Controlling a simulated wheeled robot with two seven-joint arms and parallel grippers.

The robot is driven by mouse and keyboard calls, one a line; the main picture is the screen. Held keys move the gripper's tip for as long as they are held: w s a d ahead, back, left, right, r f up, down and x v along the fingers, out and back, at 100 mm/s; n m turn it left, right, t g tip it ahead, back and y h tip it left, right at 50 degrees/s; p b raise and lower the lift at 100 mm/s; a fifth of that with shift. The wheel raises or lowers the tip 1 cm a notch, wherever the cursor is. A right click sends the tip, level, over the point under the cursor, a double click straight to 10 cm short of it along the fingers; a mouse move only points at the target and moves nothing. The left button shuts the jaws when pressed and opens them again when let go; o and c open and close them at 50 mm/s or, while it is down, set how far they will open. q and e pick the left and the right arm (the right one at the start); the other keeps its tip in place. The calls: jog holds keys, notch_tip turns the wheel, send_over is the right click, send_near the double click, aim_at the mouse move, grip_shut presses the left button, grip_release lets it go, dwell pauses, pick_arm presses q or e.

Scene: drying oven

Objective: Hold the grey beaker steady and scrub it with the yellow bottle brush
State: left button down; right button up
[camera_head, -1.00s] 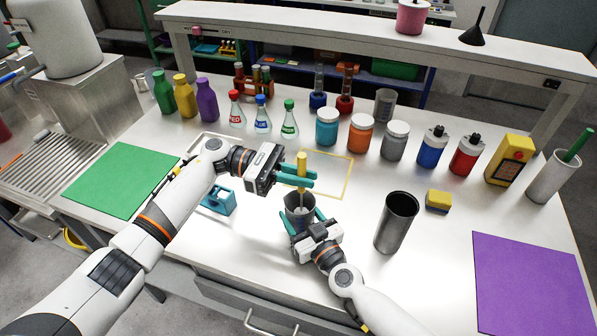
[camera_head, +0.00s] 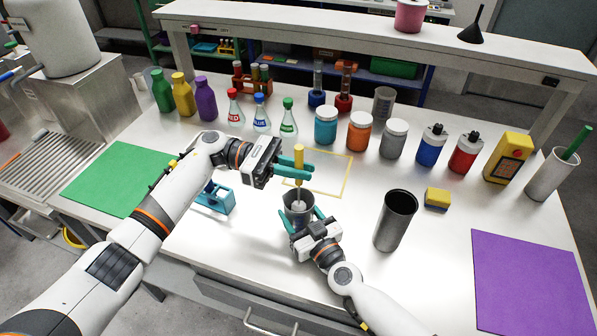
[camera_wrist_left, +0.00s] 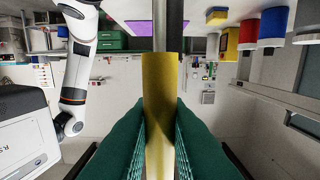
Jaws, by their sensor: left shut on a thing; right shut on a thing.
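The grey beaker (camera_head: 297,201) stands on the white table with its mouth up, near the middle of the head view. My right gripper (camera_head: 300,220) is shut on the beaker from the front, with a teal finger on each side. The yellow bottle brush (camera_head: 299,158) is upright above it, and its pale lower end is inside the beaker's mouth. My left gripper (camera_head: 296,169) is shut on the brush's yellow handle. The handle also fills the middle of the left wrist view (camera_wrist_left: 158,110), between the teal fingers. The brush's tip is hidden inside the beaker.
A dark grey cup (camera_head: 396,222) stands to the right, with a yellow sponge (camera_head: 437,199) beyond it. A teal holder (camera_head: 217,198) sits left of the beaker. Several jars and bottles line the back. A yellow outline (camera_head: 346,180) marks bare table behind the beaker.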

pick_arm(q)
jog(key=shift+r, duration=5.55)
pick_arm(e)
jog(key=o, duration=1.2)
jog(key=v, duration=1.2)
